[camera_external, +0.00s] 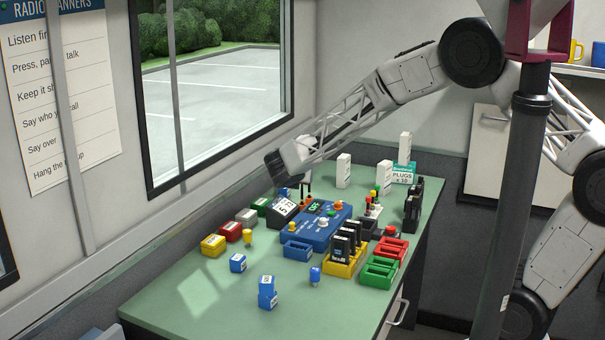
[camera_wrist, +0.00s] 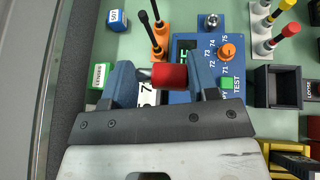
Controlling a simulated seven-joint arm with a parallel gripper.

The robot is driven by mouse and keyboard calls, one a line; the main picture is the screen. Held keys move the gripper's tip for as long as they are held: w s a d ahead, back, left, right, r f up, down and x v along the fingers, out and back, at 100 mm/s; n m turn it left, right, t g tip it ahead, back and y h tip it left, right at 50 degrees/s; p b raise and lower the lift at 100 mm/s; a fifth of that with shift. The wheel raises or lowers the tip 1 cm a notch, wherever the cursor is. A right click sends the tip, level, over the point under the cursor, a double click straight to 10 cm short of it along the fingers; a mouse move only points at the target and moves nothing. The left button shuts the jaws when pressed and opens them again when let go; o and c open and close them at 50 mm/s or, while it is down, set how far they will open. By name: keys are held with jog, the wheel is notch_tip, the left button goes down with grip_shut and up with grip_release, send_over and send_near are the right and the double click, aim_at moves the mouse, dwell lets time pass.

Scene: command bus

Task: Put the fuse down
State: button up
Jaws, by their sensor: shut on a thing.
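In the wrist view, a red fuse (camera_wrist: 170,76) with a silver end lies crosswise between the blue fingers of my gripper (camera_wrist: 166,80), which is shut on it. Below it show a white panel with black digits and the blue tester (camera_wrist: 182,97). In the external view, my gripper (camera_external: 287,188) is above the back left of the blue tester (camera_external: 312,232), near a tilted white number display (camera_external: 283,207). The fuse cannot be made out there. The tester has a lit green screen and an orange knob (camera_wrist: 228,52). Whether the fuse touches anything below is unclear.
An orange stand (camera_wrist: 159,42) with two black-tipped probes rises close beyond the fuse. Yellow (camera_external: 213,246), red (camera_external: 229,232) and green boxes stand left of the tester. Green (camera_external: 378,272) and red trays stand right. The bench's front left (camera_external: 190,300) is clear.

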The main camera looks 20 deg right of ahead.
jog(key=s+a+f, duration=0.1)
jog(key=s+a, duration=0.1)
jog(key=s, duration=0.1)
jog(key=s+a+m+g+h, duration=0.1)
jog(key=s+a, duration=0.1)
jog(key=s, duration=0.1)
jog(key=s+a+f+m, duration=0.1)
jog(key=s+a, duration=0.2)
jog(key=shift+s+f+g+h, duration=0.3)
jog(key=shift+s+h, duration=0.05)
jog(key=shift+h, duration=0.05)
jog(key=m+g+h, duration=0.1)
jog(key=m+g, duration=0.1)
send_over(285, 271)
jog(key=f, duration=0.2)
jog(key=shift+d+r, duration=0.1)
jog(key=shift+r, duration=0.15)
jog(key=shift+w+f, duration=0.1)
jog(key=shift+f, duration=2.85)
jog(key=shift+f, duration=2.05)
jog(key=shift+f, duration=0.15)
